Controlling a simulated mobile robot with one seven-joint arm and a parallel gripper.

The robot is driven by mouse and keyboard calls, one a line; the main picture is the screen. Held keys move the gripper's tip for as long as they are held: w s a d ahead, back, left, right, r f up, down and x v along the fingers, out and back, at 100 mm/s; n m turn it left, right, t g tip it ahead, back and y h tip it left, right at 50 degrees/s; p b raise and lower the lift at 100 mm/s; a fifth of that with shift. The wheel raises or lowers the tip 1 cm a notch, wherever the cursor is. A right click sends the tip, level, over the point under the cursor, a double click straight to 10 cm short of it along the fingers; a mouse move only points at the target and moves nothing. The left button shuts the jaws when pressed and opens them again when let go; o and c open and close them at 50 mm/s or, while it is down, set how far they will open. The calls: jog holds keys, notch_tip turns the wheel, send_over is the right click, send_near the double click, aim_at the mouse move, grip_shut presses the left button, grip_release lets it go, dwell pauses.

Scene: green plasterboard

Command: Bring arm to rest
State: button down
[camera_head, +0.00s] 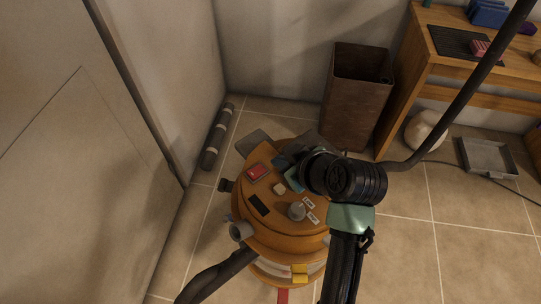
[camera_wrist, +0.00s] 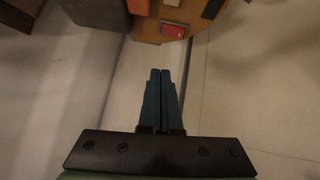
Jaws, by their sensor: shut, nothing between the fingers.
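My gripper (camera_wrist: 160,72) shows in the wrist view with its two dark blue fingers pressed together and nothing between them. It points over bare tiled floor and a wall edge, short of the round orange-brown top. In the head view my arm reaches over the round orange-brown drum (camera_head: 262,222), and my dark wrist joint covers its right part. The fingers are mostly hidden there. On the drum's top lie a red box (camera_head: 258,172), a dark flat piece (camera_head: 259,205), a small beige block (camera_head: 279,188) and a grey round item (camera_head: 297,211). The red box also shows in the wrist view (camera_wrist: 173,31).
A brown bin (camera_head: 355,95) stands behind the drum. A wooden desk (camera_head: 480,60) is at the right. A dark roll (camera_head: 217,138) lies along the left wall. A grey tray (camera_head: 486,157) and cable lie on the floor. Floor at the lower right is clear.

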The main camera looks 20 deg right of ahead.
jog(key=shift+s+d+r, duration=0.1)
jog(key=shift+s+r, duration=0.2)
jog(key=shift+r, duration=0.05)
dwell(0.3)
jog(key=w+a+r+m+t+h, duration=0.1)
jog(key=w+a+r+t, duration=0.2)
jog(key=r, duration=0.7)
jog(key=w+a+r+t+h, duration=0.1)
jog(key=w+a+r+t, duration=0.15)
jog(key=r, duration=0.75)
jog(key=w+a+r+m+t+h, duration=0.15)
jog(key=r+t, duration=0.25)
jog(key=r, duration=0.6)
jog(key=s+a+r+t+y+p, duration=0.1)
jog(key=s+a+r+t, duration=0.25)
jog(key=r, duration=0.45)
jog(key=s+a+r+m+t, duration=0.1)
jog(key=s+a+r+t, duration=0.3)
jog(key=r, duration=0.5)
jog(key=s+a+r+t+y+p, duration=0.1)
jog(key=s+a+r+t, duration=0.15)
jog(key=s+r, duration=0.45)
notch_tip(320, 180, up, 21)
jog(key=w+p, duration=0.2)
jog(key=p, duration=1.8)
jog(key=shift+r+g+p, duration=0.15)
jog(key=shift+g+p, duration=0.2)
jog(key=shift+g, duration=0.1)
